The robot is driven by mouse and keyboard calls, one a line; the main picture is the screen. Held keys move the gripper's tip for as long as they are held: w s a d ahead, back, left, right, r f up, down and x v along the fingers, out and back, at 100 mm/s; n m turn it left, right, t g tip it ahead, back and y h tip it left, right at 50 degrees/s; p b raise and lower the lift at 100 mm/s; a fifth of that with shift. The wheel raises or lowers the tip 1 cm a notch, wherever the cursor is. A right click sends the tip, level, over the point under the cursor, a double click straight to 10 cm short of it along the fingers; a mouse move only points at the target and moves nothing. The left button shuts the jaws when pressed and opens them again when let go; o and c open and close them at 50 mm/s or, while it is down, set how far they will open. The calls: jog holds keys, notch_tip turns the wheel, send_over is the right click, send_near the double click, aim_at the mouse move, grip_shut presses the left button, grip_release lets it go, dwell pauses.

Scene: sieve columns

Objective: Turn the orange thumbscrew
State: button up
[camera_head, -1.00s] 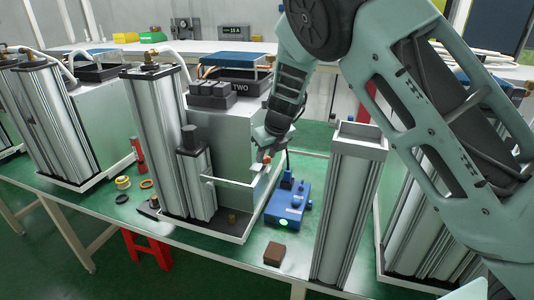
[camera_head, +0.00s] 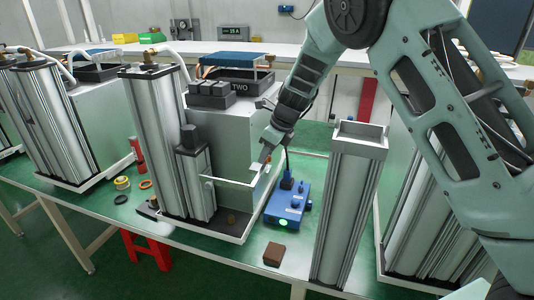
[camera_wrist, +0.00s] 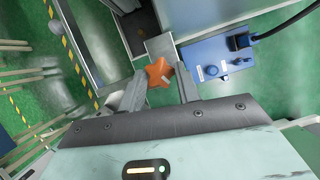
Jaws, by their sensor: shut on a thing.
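The orange thumbscrew (camera_wrist: 159,73) is a lobed orange knob on a small grey plate in the wrist view. My gripper (camera_wrist: 160,83) has one finger on each side of it and is shut on it. In the head view my gripper (camera_head: 260,163) reaches down beside the grey-green cabinet labelled TWO (camera_head: 230,135), close to the front corner of a thin pale frame. The thumbscrew is hidden in the head view by my gripper and wrist.
A blue box with a green light (camera_head: 287,206) stands just right of my gripper, with a dark cable rising from it. A tall silver column (camera_head: 348,210) stands farther right. A brown block (camera_head: 274,254) lies at the table's front edge. Tall metal columns stand left.

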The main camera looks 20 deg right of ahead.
jog(key=n, duration=0.2)
jog(key=n+g, duration=0.1)
jog(key=shift+w+d+r+n+y+p, duration=0.1)
jog(key=shift+w+d+n+y+p, duration=0.1)
jog(key=shift+n+y+p, duration=0.2)
jog(key=n+g+p, duration=0.1)
jog(key=n, duration=0.2)
jog(key=shift+w+n+g, duration=0.15)
jog(key=shift+n+g, duration=0.15)
jog(key=n+g, duration=0.1)
jog(key=n, duration=0.2)
jog(key=n+g+p, duration=0.1)
jog(key=n, duration=0.2)
jog(key=shift+w+a+n+g+p, duration=0.1)
jog(key=shift+w+n+g+p, duration=0.1)
jog(key=shift+n+g+p, duration=0.15)
jog(key=shift+n, duration=0.25)
jog(key=o, duration=1)
jog(key=b+v, duration=0.3)
jog(key=v, duration=1.4)
jog(key=shift+a+r, duration=0.15)
